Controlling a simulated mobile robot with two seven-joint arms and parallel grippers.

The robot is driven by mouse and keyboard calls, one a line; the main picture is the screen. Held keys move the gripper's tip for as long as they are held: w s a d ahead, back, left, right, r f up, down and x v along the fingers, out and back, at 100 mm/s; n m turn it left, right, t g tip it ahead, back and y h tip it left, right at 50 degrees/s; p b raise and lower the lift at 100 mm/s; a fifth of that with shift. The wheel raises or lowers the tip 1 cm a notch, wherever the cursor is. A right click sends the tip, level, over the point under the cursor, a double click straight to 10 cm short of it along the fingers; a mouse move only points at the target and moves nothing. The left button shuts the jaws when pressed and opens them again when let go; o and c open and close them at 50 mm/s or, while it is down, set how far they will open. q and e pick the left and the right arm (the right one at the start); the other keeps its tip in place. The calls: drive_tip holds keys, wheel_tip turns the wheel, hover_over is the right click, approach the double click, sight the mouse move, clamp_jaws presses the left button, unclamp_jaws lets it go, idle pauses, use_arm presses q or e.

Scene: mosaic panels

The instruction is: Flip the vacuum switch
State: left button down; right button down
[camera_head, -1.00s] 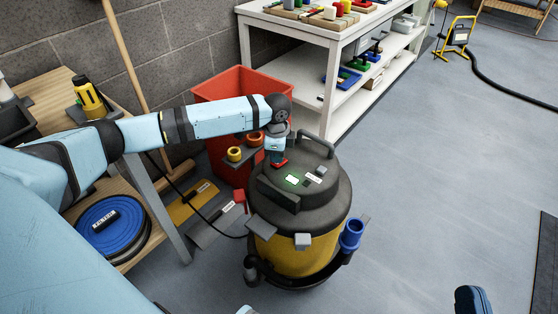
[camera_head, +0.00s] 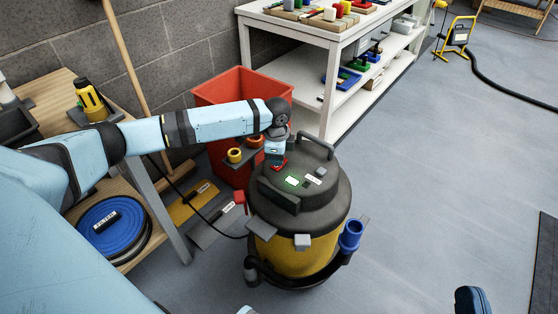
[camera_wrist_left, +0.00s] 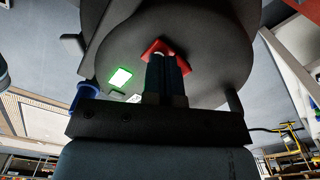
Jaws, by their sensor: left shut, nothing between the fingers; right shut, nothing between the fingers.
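The vacuum (camera_head: 318,218), with a dark grey lid and yellow drum, stands on the floor. Its lid carries a red switch piece (camera_head: 279,163), a green-edged lit panel (camera_head: 292,181) and a small label. My left gripper (camera_head: 274,160) points down at the red piece, fingers shut and empty. In the left wrist view the shut fingertips (camera_wrist_left: 167,60) overlap the red piece (camera_wrist_left: 165,46); they hide part of it, and I cannot tell whether they touch. The lit panel (camera_wrist_left: 121,77) shows beside them. The dark tip of my right gripper (camera_head: 472,300) shows at the bottom edge, shut.
A red bin (camera_head: 228,88) stands behind the vacuum. A wooden bench (camera_head: 50,95) is at left, with a blue filter disc (camera_head: 104,226) on its lower shelf. A white shelf table (camera_head: 335,55) is behind. The floor at right (camera_head: 440,180) is mostly clear.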

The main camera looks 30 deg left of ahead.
use_arm(q)
drive_tip(key=shift+r+p, duration=0.65)
drive_tip(key=shift+r, duration=0.15)
drive_tip(key=shift+r+p, duration=0.45)
drive_tip(key=shift+p, duration=0.15)
drive_tip(key=shift+r+p, duration=0.2)
drive_tip(key=shift+p, duration=0.15)
drive_tip(key=shift+r+p, duration=0.4)
drive_tip(key=shift+p, duration=0.1)
drive_tip(key=shift+r+p, duration=0.25)
drive_tip(key=shift+p, duration=0.1)
drive_tip(key=shift+r, duration=0.1)
drive_tip(key=shift+r+p, duration=0.35)
drive_tip(key=shift+p, duration=0.25)
drive_tip(key=shift+r+p, duration=0.5)
drive_tip(key=shift+p, duration=0.15)
drive_tip(key=shift+r+p, duration=0.25)
drive_tip(key=shift+p, duration=0.1)
use_arm(e)
drive_tip(key=s+d+f+g+h, duration=0.1)
drive_tip(key=d+f+g+h, duration=0.1)
drive_tip(key=f, duration=0.3)
drive_tip(key=s+d+f+g+h, duration=0.1)
drive_tip(key=d+f+g+h, duration=0.2)
drive_tip(key=f, duration=0.3)
drive_tip(key=shift+s+d+f+m+g, duration=0.2)
drive_tip(key=shift+s+d+m+g, duration=0.1)
drive_tip(key=shift+s+g, duration=0.1)
drive_tip(key=shift+w+r, duration=0.15)
